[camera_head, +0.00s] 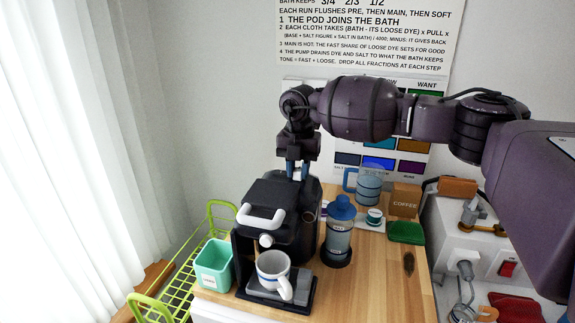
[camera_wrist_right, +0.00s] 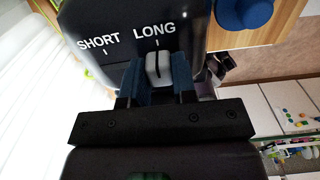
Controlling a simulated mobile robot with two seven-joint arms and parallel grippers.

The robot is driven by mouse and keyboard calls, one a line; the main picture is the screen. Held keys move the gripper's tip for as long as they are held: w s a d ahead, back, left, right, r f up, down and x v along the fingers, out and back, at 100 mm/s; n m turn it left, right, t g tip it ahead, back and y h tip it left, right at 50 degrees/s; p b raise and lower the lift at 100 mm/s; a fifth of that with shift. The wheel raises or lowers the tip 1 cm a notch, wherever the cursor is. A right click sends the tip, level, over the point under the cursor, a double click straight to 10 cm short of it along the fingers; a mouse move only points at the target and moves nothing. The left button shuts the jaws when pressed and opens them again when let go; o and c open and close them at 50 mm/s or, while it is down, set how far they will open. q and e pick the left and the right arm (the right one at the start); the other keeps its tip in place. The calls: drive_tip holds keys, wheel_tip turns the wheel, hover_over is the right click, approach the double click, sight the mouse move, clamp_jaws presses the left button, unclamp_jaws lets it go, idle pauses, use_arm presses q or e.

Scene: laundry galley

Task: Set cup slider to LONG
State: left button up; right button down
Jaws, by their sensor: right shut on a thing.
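The black coffee machine (camera_head: 272,192) stands on the wooden counter, with a white handle at its front. In the right wrist view its panel carries the white words SHORT and LONG, each with a tick mark. The cup slider's pale grey knob (camera_wrist_right: 158,66) lies just under the LONG tick, well away from SHORT. My right gripper (camera_head: 298,170) reaches down onto the back of the machine's top. Its blue fingers are shut on the knob, one on each side, as the right wrist view (camera_wrist_right: 157,88) shows. My left gripper is out of view.
A white mug (camera_head: 273,267) stands on the machine's drip tray. A teal bin (camera_head: 214,266) is to its left, and a blue-lidded bottle (camera_head: 339,238) to its right. A blue mug (camera_head: 369,186) and a coffee box (camera_head: 405,200) stand farther back. The front right counter is mostly clear.

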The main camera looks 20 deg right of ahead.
drive_tip(key=shift+d, duration=0.25)
drive_tip(key=c, duration=1.4)
unclamp_jaws()
drive_tip(key=o, duration=0.5)
drive_tip(key=shift+s+d, duration=0.15)
drive_tip(key=shift+s, duration=0.05)
drive_tip(key=shift+w, duration=0.1)
drive_tip(key=shift+r, duration=0.2)
wheel_tip(320, 180, up, 10)
drive_tip(key=shift+r+b, duration=0.2)
drive_tip(key=shift+b, duration=0.35)
